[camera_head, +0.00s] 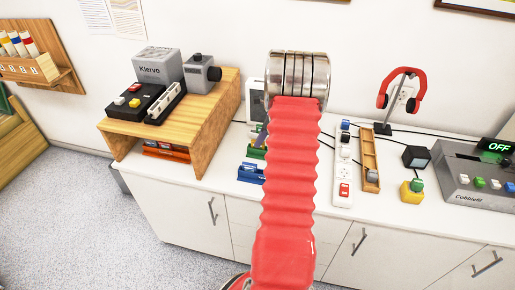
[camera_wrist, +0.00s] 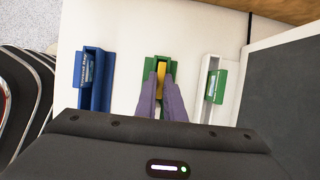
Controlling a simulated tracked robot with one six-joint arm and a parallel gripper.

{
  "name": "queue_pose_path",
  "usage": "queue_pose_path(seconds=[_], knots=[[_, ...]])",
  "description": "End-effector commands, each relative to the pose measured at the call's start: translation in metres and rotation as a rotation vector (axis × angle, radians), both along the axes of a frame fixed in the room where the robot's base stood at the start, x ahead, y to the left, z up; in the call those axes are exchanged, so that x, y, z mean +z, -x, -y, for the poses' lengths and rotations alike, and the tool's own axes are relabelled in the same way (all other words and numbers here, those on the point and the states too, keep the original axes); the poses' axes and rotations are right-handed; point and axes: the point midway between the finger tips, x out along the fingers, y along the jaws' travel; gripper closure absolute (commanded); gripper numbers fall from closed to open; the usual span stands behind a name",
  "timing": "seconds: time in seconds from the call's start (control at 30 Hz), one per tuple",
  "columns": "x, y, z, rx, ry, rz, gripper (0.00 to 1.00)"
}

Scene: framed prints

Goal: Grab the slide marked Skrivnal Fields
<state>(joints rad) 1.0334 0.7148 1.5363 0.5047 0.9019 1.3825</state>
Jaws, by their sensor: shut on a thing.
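My gripper (camera_wrist: 160,82) shows in the wrist view as two purple fingers closed on a narrow yellow slide (camera_wrist: 161,68). The slide stands in a green holder (camera_wrist: 149,63); its label is hidden or too small to read. Left of it, a blue holder (camera_wrist: 94,56) holds a slide with a pale label (camera_wrist: 87,68) that I cannot read surely. To the right, a white holder (camera_wrist: 206,66) holds a green slide (camera_wrist: 212,86) with a small label. In the head view, my red arm covers most of the gripper; the blue holder (camera_head: 250,173) shows beside it.
A wooden stand (camera_head: 205,118) with a grey Kiervo box (camera_head: 158,64) is left of the holders. A power strip (camera_head: 343,170), wooden tray (camera_head: 369,155), red headphones (camera_head: 402,75) and grey Cobbleti machine (camera_head: 475,180) are to the right. The white counter's front strip is mostly clear.

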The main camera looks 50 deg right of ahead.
Motion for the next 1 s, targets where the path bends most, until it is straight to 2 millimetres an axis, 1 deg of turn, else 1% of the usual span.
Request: queue_pose_path(seconds=[0.27,0.43,0.57,0.7,0.9,1.0], knots=[[0.001,0.0,0.0,0.0,0.0,0.0,1.0],[0.011,0.0,0.0,0.0,0.002,0.002,1.0],[0.029,-0.001,0.0,0.001,0.003,0.002,1.0],[0.054,-0.001,0.001,0.002,0.004,0.002,1.0],[0.086,-0.001,0.0,0.001,0.003,0.002,1.0],[0.095,-0.001,0.0,0.001,0.001,0.001,1.0]])
